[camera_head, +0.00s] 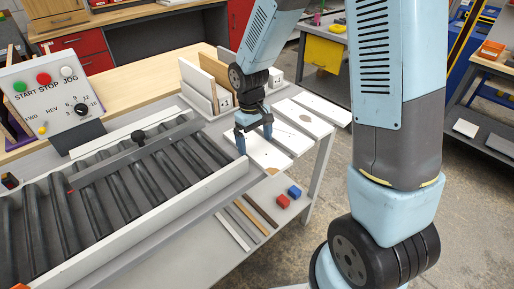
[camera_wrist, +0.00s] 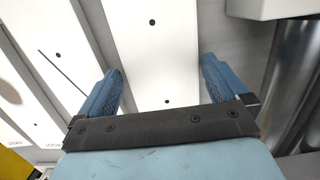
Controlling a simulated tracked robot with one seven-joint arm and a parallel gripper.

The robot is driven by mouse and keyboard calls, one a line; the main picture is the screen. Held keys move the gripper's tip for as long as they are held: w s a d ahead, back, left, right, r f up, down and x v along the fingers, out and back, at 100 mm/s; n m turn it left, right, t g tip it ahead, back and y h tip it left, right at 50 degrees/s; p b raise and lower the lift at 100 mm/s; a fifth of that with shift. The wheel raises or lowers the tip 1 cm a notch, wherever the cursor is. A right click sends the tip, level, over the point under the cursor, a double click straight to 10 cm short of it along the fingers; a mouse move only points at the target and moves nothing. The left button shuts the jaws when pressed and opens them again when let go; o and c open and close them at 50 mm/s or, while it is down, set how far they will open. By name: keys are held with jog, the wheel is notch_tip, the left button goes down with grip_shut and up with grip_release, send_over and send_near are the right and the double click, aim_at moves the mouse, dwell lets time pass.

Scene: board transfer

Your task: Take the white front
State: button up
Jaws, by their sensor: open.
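A white board with two dark holes (camera_wrist: 152,60), which looks like the white front, lies flat on the grey bench; it also shows in the head view (camera_head: 268,152). My gripper (camera_head: 254,139) is over this board, pointing down, with its blue fingers apart. In the wrist view my gripper (camera_wrist: 160,88) is open, with one finger by each long side of the board and nothing clasped. I cannot tell whether the fingertips are above the board or level with it.
More white boards lie to the right, one with a dark line (camera_wrist: 62,75) and one with a brown knot (camera_wrist: 8,92). A roller conveyor (camera_head: 130,180) is at the left. Upright boards (camera_head: 198,88) stand behind. Wood strips (camera_head: 247,218) and a red block (camera_head: 283,201) lie below.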

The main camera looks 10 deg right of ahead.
jog(key=shift+f, duration=0.4)
jog(key=c, duration=0.9)
